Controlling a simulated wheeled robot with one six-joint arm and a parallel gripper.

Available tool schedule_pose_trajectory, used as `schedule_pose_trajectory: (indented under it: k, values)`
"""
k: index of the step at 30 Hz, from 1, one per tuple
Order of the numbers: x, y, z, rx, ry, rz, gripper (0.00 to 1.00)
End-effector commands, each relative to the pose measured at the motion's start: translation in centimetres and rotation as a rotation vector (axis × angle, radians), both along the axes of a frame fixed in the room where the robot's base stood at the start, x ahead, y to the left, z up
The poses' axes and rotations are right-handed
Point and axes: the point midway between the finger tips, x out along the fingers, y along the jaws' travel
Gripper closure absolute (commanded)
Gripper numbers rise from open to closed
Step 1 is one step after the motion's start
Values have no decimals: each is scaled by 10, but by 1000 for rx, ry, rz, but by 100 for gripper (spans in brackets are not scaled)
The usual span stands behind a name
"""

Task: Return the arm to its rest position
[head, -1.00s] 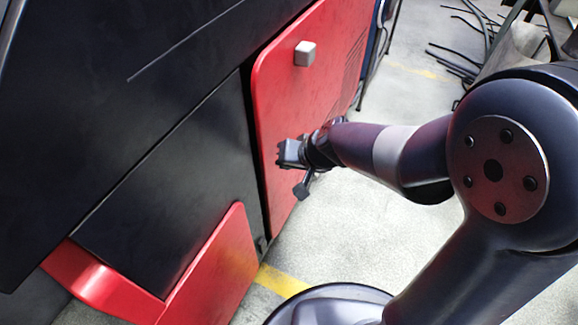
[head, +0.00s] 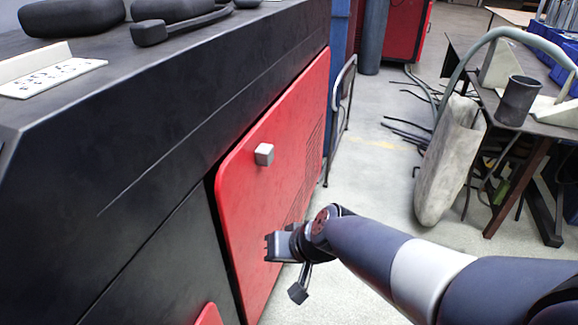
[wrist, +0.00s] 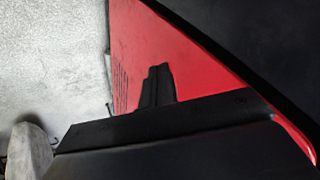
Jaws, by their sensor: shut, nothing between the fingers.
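My gripper (head: 270,246) is at the end of my arm, in front of the lower part of a red cabinet panel (head: 285,140). Its fingers point left toward the panel. I cannot tell whether they touch it. The fingers are together and hold nothing. In the wrist view the closed dark fingers (wrist: 156,86) stand up against the red panel (wrist: 190,75). A small grey knob (head: 264,154) sits on the panel above my gripper.
The black machine (head: 150,130) fills the left side. A workbench (head: 530,130) with a dark cup (head: 517,101) stands at the right, a pale sack-like piece (head: 450,160) beside it. Black rods lie on the floor behind. Grey floor (head: 375,185) between is clear.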

Motion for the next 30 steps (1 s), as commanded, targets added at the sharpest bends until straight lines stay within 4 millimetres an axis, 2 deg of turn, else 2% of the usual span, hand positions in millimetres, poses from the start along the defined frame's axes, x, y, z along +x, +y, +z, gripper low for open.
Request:
schedule_pose_trajectory:
  k: [10, 24, 27, 30]
  values:
    - [4, 3, -8, 0, 0, -1, 100]
    - [41, 29, -71, 0, 2, 0, 100]
    - [48, 34, -82, -1, 1, -1, 100]
    - [48, 38, -82, 1, -1, 3, 100]
